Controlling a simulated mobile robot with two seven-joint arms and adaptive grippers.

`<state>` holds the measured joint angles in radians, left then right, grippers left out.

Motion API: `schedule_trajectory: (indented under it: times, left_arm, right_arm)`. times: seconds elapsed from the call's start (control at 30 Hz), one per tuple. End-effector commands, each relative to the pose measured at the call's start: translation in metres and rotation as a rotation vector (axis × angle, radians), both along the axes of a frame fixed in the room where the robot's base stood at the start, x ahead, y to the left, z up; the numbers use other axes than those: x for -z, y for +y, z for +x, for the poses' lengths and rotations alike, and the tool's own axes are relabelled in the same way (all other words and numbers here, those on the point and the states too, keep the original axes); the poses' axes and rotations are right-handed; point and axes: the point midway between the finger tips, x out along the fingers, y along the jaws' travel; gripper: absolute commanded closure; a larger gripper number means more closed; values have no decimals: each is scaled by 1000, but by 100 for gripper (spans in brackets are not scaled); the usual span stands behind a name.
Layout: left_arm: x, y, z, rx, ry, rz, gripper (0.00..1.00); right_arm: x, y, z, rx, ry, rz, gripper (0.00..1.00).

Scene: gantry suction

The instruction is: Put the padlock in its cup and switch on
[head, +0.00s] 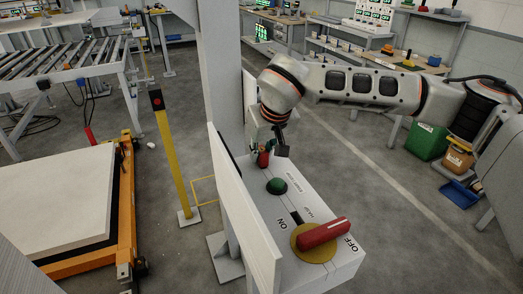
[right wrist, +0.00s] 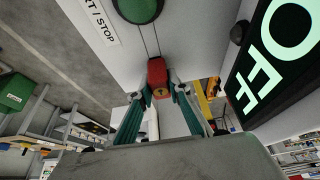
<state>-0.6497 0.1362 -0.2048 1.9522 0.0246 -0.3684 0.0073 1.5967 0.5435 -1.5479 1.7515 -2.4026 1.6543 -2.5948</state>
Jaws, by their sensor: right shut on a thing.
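My right gripper (head: 264,152) is at the far end of the grey control box (head: 262,212), shut on a small red padlock (head: 263,159). In the right wrist view, the padlock (right wrist: 156,72) sits between the green fingertips (right wrist: 158,92), close to the box face; I cannot tell whether it touches. A red switch handle (head: 323,233) lies across a yellow disc (head: 312,250) at the near end, pointing toward the OFF label. I cannot make out the cup. My left gripper is out of view.
A green button (head: 277,186) is on the box between padlock and handle. A lit OFF sign (right wrist: 272,62) is close to the right gripper. A white panel (head: 240,210) and post (head: 222,80) flank the box. A yellow bollard (head: 174,155) stands left.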

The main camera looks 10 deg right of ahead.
Motion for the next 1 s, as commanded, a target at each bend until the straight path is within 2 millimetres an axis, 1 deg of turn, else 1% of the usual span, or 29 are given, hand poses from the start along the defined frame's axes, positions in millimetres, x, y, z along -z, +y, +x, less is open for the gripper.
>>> schedule_trajectory:
  times: [0.07,0.1,0.17,0.47,0.57,0.67,0.77,1.0]
  left_arm:
    - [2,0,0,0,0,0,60]
    - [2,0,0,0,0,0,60]
    - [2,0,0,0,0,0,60]
    - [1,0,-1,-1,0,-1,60]
    - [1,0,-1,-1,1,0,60]
    - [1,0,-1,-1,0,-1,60]
    - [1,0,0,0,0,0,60]
    - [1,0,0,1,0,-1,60]
  right_arm:
    - [4,0,0,0,0,0,100]
    - [3,0,0,0,0,0,77]
    - [3,0,0,0,0,0,63]
    - [3,0,0,0,1,0,63]
    - [0,0,-1,0,-1,-1,63]
    - [-10,-1,-4,-1,-3,-1,63]
    - [-25,-3,-11,0,-5,-1,63]
    - [-71,-6,-31,0,-4,0,63]
